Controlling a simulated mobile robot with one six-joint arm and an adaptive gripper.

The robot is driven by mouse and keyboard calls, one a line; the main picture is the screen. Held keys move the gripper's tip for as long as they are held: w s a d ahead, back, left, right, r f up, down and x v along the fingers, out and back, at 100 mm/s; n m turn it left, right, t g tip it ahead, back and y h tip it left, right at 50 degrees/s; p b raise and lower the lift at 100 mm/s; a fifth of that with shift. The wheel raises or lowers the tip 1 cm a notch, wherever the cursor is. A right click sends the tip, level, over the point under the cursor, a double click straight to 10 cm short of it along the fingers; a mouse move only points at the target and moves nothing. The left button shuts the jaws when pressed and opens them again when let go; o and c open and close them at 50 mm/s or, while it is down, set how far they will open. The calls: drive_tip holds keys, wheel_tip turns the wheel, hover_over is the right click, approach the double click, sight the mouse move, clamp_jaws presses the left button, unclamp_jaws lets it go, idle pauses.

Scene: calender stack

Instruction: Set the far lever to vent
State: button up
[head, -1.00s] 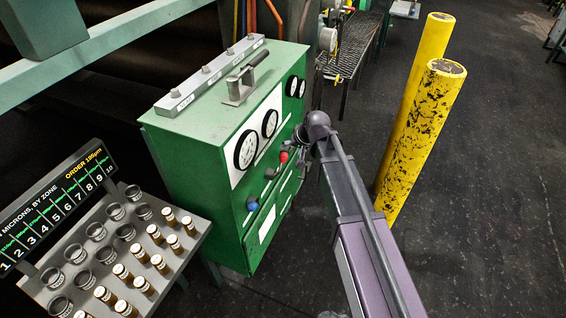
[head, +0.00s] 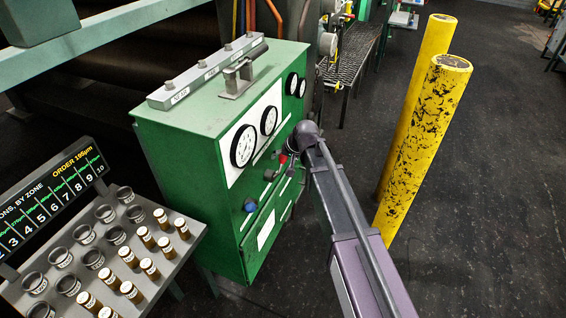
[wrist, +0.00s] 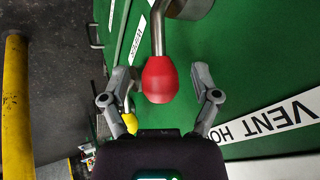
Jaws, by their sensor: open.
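A lever with a red knob (wrist: 160,80) on a bent metal stem stands out from the green panel in the wrist view. The red knob also shows small in the head view (head: 283,158), on the cabinet's front beside the end of my arm. My gripper (wrist: 160,75) is open, one finger on each side of the red knob, with a visible gap on both sides. A white label beginning "VENT HO" (wrist: 270,119) is on the panel to the right. A lever with a blue knob (head: 250,205) is nearer on the cabinet.
The green cabinet (head: 185,165) carries round gauges and has a handle on top. A rack (head: 190,262) of small vials stands at lower left. Two yellow bollards (head: 425,140) stand right of my arm. Open dark floor (head: 500,220) lies beyond them.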

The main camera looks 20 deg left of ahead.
drive_tip(key=shift+a+f, duration=0.1)
drive_tip(key=shift+f, duration=0.05)
clamp_jaws()
idle(0.4)
